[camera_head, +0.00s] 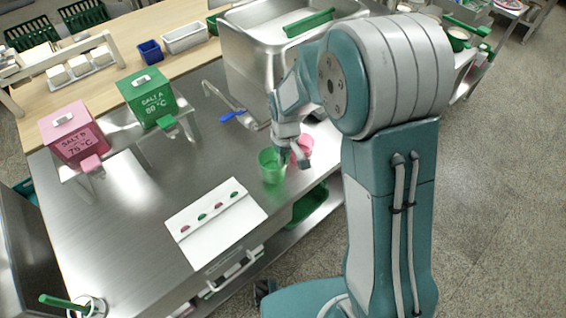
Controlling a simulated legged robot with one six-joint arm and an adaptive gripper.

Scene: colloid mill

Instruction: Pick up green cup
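The green cup (270,167) stands upright on the steel counter near its right front edge. A pink cup (303,148) stands just behind and to the right of it, partly hidden by my gripper. My gripper (294,158) points down at the two cups, with one finger by the green cup's right rim and the other by the pink cup. The fingers look spread apart. I cannot tell whether a finger touches or reaches inside the green cup.
A white card with coloured dots (216,222) lies left of the cups. A large steel tank (262,62) stands behind my arm. The counter's middle is clear.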

